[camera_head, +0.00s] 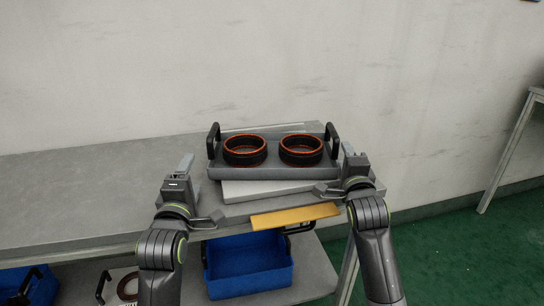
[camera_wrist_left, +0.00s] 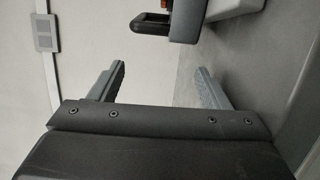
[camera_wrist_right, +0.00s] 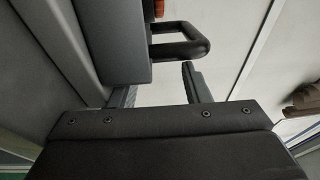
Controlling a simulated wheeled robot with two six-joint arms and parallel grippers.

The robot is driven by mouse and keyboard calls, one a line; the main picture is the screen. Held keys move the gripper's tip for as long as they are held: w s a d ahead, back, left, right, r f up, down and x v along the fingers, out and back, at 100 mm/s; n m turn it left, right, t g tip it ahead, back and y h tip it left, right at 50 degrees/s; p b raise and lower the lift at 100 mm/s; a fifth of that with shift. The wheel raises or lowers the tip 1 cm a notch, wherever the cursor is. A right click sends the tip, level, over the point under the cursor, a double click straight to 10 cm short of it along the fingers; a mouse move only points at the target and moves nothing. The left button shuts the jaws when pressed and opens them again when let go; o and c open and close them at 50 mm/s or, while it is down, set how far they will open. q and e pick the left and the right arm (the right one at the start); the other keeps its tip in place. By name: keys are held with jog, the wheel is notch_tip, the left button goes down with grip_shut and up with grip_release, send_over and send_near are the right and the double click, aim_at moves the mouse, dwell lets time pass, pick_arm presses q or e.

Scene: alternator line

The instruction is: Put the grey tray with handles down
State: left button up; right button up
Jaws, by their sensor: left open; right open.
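The grey tray (camera_head: 272,173) with black handles stands level on a pale flat plate (camera_head: 262,189) on the workbench. It holds two black rings with orange edges, the left ring (camera_head: 244,150) and the right ring (camera_head: 300,149). My left gripper (camera_head: 187,164) is open and empty, left of the tray. In the left wrist view, the left handle (camera_wrist_left: 152,26) lies beyond the fingertips (camera_wrist_left: 158,68), apart from them. My right gripper (camera_head: 350,158) is open, close to the right handle (camera_head: 332,140). In the right wrist view that handle (camera_wrist_right: 190,42) lies just beyond the fingertips (camera_wrist_right: 157,76); contact is unclear.
The grey bench (camera_head: 90,195) is bare to the left. A yellow strip (camera_head: 294,216) is at the front edge. Below, a shelf holds a blue bin (camera_head: 248,268) and other parts. A wall stands close behind; another table (camera_head: 510,150) is at right.

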pick_arm(q)
jog(key=shift+w+f, duration=0.2)
jog(key=shift+f, duration=0.1)
pick_arm(e)
jog(key=f, duration=0.2)
jog(key=shift+s+f+g, duration=0.25)
jog(key=shift+f+g, duration=0.05)
jog(key=shift+f, duration=0.05)
jog(key=shift+o, duration=0.3)
jog(key=s, duration=0.3)
jog(key=s+r, duration=0.1)
jog(key=s, duration=0.2)
jog(key=shift+s+r, duration=0.2)
pick_arm(q)
jog(key=shift+f, duration=0.1)
pick_arm(e)
jog(key=shift+s+r, duration=0.4)
jog(key=shift+s, duration=0.3)
jog(key=shift+r, duration=0.25)
